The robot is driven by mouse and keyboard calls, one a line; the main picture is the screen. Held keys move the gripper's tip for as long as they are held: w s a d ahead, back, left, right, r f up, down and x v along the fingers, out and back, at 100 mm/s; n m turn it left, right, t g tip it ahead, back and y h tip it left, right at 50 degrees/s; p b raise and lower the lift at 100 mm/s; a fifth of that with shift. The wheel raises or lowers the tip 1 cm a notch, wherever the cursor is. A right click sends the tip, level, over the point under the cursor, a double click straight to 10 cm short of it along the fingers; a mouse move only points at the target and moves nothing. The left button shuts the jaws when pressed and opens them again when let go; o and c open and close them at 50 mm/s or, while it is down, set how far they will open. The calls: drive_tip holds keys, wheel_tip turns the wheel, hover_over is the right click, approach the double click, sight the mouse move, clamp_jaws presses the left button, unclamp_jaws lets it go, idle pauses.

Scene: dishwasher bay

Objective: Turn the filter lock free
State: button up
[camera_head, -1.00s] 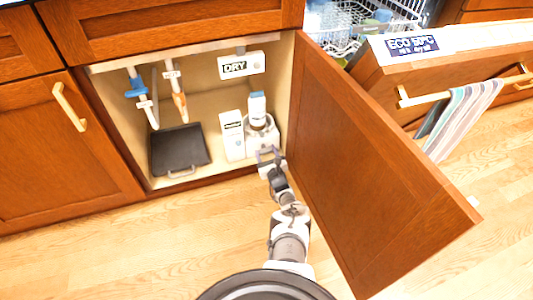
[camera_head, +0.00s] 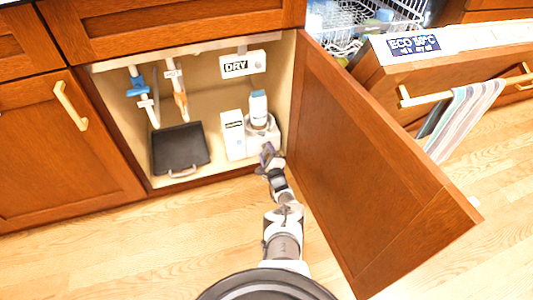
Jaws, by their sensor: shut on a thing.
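A white round-based filter housing (camera_head: 264,133) stands at the right of the open cabinet, with an upright white cylinder with a blue band (camera_head: 258,106) at its top. My gripper (camera_head: 267,153) is at the low front of this housing, by the cabinet's front edge. It is shut on a small part there, which I take to be the filter lock. The lock itself is hidden by the jaws, so its angle does not show. The jaws look rolled to a steep tilt.
A white box (camera_head: 233,135) stands just left of the housing. A dark tray (camera_head: 180,150) is further left. The open cabinet door (camera_head: 375,175) is close on the right of my arm. The floor (camera_head: 120,240) at left is clear.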

drive_tip(key=n, duration=0.5)
drive_tip(key=shift+f, duration=0.1)
drive_tip(key=shift+d+n, duration=0.1)
drive_tip(key=shift+n, duration=0.2)
idle(0.4)
drive_tip(key=o, duration=1)
